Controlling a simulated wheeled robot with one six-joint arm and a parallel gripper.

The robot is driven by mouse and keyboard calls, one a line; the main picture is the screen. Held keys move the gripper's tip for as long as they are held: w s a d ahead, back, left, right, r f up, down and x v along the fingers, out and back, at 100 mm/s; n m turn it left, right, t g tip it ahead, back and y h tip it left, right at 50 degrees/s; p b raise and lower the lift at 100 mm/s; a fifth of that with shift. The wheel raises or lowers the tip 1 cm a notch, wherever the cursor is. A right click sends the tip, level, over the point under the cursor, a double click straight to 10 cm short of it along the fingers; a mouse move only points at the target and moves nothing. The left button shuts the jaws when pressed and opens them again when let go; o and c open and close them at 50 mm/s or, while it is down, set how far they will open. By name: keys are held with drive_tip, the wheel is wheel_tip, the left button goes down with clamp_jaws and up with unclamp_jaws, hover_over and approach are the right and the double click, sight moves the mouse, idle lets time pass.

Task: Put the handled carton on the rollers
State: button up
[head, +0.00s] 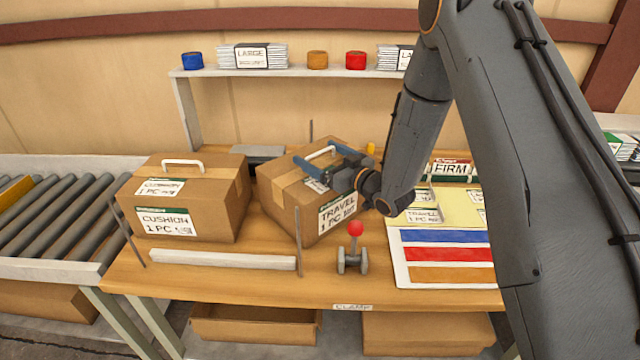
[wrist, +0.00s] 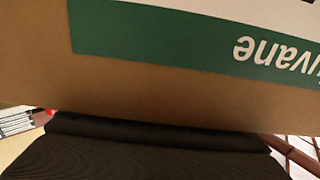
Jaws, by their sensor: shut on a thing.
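The travel carton (head: 290,205) is a brown box with a white top handle (head: 320,153) and a "TRAVEL 1 PC" label, at the middle of the bench. My gripper (head: 318,168), with blue fingers, is shut on this handle from the right. The carton looks turned and tilted; whether its base is off the bench I cannot tell. In the wrist view its brown side with a green label (wrist: 150,35) fills the upper part. A cushion carton (head: 215,207), also with a white handle, stands upright to its left. The grey rollers (head: 60,222) are at far left.
Thin upright rods and a white bar (head: 223,261) stand at the bench's front left. A red-knobbed clamp lever (head: 355,243) is in front of the travel carton. A colour-striped sheet (head: 446,258) lies right. A shelf (head: 300,73) runs behind. The cushion carton stands between the travel carton and the rollers.

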drive_tip(key=shift+r, duration=0.25)
